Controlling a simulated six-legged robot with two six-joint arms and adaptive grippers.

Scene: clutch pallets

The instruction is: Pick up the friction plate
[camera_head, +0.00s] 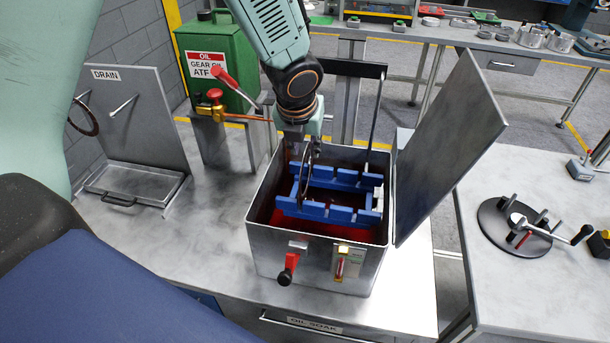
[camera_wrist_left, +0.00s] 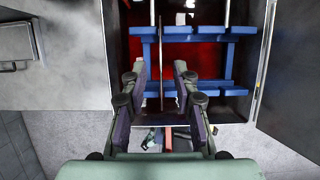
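A friction plate, a thin dark ring seen nearly edge-on, stands upright in the blue slotted rack (camera_head: 315,211) inside the open metal oil box (camera_head: 268,245). The plate shows in the head view (camera_head: 306,172) and as a thin upright line in the left wrist view (camera_wrist_left: 161,62). My left gripper (camera_head: 300,147) reaches down into the box from above. In the left wrist view its two fingers (camera_wrist_left: 160,78) are apart, one on each side of the plate, with gaps visible. The lower plate edge is partly hidden by the rack. My right gripper is not in view.
The box's raised lid (camera_head: 445,150) stands on the right. Another dark ring (camera_head: 83,117) hangs at the drain station (camera_head: 130,150) on the left. A green oil can (camera_head: 215,60) stands behind. Red liquid (camera_wrist_left: 200,55) lies beneath the rack.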

